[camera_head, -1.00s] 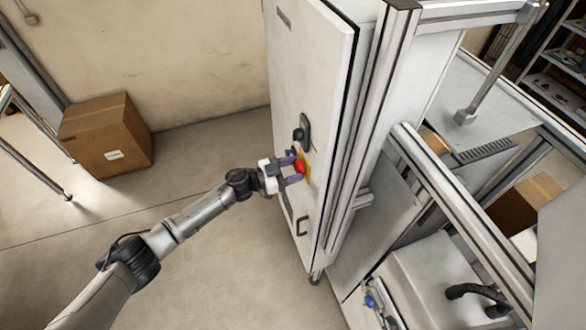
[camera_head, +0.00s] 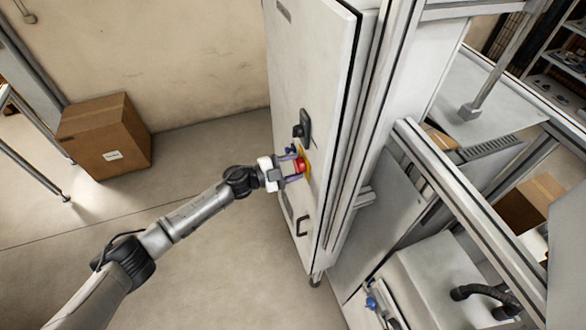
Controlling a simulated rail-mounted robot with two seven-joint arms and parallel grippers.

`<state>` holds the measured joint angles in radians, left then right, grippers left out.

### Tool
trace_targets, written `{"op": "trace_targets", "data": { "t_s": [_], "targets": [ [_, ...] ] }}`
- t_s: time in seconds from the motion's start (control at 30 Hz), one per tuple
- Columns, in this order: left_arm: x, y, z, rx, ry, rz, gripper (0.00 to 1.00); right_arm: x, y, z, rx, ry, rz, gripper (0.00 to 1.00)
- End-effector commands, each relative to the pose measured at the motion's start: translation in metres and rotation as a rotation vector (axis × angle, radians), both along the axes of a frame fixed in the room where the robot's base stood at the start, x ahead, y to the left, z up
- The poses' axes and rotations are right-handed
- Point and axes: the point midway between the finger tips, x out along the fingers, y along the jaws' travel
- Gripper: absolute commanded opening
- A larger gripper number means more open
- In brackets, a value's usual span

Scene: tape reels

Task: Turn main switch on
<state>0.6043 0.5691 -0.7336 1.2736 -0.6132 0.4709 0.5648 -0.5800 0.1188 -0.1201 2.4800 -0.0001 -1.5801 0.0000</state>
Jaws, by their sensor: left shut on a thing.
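The main switch has a red knob (camera_head: 300,166) on a yellow plate (camera_head: 307,168) on the door of the white cabinet (camera_head: 312,60). My left gripper (camera_head: 297,168) is at the switch, with its purple-tipped fingers on either side of the red knob and shut on it. The fingers hide part of the knob, and I cannot read its position. My right gripper is not in view.
A black latch (camera_head: 303,127) sits on the door above the switch, and a dark handle (camera_head: 301,226) below it. A cardboard box (camera_head: 104,138) stands on the floor at the left. Metal frame bars (camera_head: 465,215) fill the right side.

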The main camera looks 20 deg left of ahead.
Motion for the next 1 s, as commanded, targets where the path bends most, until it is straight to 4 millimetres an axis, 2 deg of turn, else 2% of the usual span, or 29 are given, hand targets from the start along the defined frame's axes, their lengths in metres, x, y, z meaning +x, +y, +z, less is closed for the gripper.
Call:
{"op": "trace_targets", "data": {
  "t_s": [0.6, 1.0],
  "targets": [
    [0.0, 0.001, -0.001, 0.379, -0.439, 0.001, 0.26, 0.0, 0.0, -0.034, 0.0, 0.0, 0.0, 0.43],
    [0.0, 0.0, 0.001, 0.557, -0.645, 0.0, 0.26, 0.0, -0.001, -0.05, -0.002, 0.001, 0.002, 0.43]
  ]
}}
